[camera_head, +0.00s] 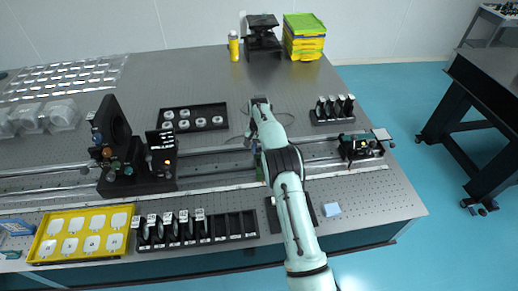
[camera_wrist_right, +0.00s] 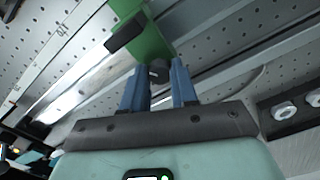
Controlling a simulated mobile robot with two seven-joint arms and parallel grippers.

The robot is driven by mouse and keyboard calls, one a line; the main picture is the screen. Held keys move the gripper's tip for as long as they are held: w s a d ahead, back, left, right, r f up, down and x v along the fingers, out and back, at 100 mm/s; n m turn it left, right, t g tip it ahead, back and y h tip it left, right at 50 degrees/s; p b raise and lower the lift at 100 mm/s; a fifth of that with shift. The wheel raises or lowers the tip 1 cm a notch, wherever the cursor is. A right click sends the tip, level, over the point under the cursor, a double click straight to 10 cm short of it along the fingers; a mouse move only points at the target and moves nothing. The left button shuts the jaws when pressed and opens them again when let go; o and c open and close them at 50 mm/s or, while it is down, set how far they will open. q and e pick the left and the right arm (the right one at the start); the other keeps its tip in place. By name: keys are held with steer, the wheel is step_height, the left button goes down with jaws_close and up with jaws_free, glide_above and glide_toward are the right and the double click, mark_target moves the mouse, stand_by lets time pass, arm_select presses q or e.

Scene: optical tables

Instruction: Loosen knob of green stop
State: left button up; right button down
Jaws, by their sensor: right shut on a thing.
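The green stop (camera_wrist_right: 150,42) stands on the rail in the right wrist view, with a black lever-like part (camera_wrist_right: 125,33) on its left side. Its small dark knob (camera_wrist_right: 158,72) lies between the blue fingers of my right gripper (camera_wrist_right: 158,80). The gripper is shut on this knob. In the head view my right gripper (camera_head: 250,138) is small, at the rail near the middle of the table. My right arm hides most of the stop there; only a bit of green (camera_head: 260,172) shows beside it. My left gripper is in no view.
A black optical mount (camera_head: 118,150) stands left on the rail, and another device (camera_head: 362,147) right. Black trays (camera_head: 193,118) and a yellow tray (camera_head: 82,234) lie around. A black rack (camera_head: 230,238) runs along the front. Bare tabletop shows at the back.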

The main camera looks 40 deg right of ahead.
stand_by(0.4)
steer(key=c, duration=0.9)
jaws_free()
steer(key=shift+o, duration=0.2)
steer(key=shift+r, duration=0.1)
